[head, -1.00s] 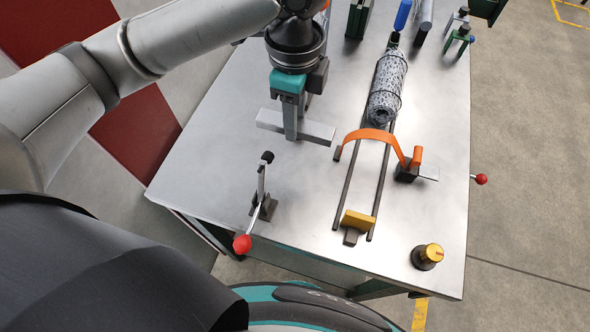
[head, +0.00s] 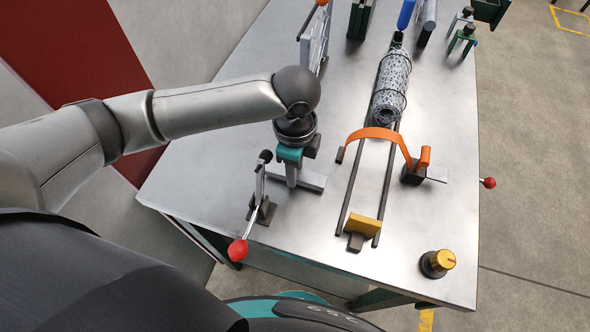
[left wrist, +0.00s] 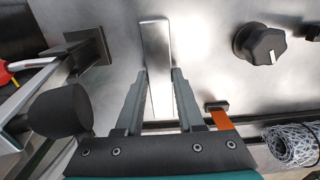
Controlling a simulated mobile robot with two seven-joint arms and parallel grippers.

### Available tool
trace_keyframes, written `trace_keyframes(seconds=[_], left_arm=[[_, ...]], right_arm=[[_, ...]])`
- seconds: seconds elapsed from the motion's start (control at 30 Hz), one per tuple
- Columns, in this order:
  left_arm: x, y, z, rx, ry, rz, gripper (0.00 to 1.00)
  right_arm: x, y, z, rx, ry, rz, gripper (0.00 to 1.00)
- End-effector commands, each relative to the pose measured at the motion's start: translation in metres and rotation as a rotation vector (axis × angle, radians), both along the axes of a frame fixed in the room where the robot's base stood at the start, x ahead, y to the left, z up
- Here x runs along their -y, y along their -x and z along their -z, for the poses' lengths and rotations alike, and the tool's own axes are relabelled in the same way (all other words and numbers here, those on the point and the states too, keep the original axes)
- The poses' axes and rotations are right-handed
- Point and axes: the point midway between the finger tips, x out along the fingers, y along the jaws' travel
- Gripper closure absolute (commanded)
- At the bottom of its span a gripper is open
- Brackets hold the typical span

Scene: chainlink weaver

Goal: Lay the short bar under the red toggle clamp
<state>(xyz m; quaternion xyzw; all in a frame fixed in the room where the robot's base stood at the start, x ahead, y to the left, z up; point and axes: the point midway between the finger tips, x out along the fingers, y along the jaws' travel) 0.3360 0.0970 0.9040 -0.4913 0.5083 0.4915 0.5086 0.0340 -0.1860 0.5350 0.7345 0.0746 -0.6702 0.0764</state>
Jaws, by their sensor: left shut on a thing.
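The short bar (head: 313,183) is a plain silver block lying crosswise over the metal table. It also shows in the left wrist view (left wrist: 155,50). My left gripper (head: 291,184) is shut on it, with the two fingers (left wrist: 161,75) on either side. The red toggle clamp (head: 262,210) stands just left of and nearer than the gripper, with its red ball handle (head: 238,250) toward the near edge. Its dark pressing tip (left wrist: 60,112) looms close in the wrist view. I cannot tell whether the bar touches the table. My right gripper is not in view.
Two dark rails (head: 365,195) run to the right of the bar, with an orange strap (head: 380,134) arching over them and a mesh roll (head: 391,85) farther back. A yellow block (head: 365,224) sits at their near end. A gold-topped knob (head: 443,260) stands near right.

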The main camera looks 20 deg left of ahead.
Motion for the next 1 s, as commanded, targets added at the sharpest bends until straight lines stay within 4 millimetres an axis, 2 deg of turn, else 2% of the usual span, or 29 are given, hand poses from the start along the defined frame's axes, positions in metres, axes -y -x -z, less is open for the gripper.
trace_keyframes(seconds=[0.07,0.43,0.47,0.5,0.7,1.0], left_arm=[[0.0007,-0.0005,0.0075,0.002,0.002,0.001,1.00],[0.0005,-0.0006,0.0101,0.002,0.001,0.001,1.00],[0.0001,0.0000,0.0107,0.001,0.000,0.001,0.60],[0.0001,0.0000,0.0107,0.001,0.000,0.002,0.55],[0.0002,0.0000,0.0105,0.001,0.000,0.001,0.33],[0.0002,-0.0005,0.0077,0.002,0.001,0.001,0.33]], right_arm=[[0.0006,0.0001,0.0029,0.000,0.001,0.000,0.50],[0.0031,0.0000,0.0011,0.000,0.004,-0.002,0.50],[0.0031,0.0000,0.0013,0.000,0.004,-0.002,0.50],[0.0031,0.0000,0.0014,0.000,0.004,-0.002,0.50],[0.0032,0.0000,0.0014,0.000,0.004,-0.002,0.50],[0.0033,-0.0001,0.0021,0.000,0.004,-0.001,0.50]])
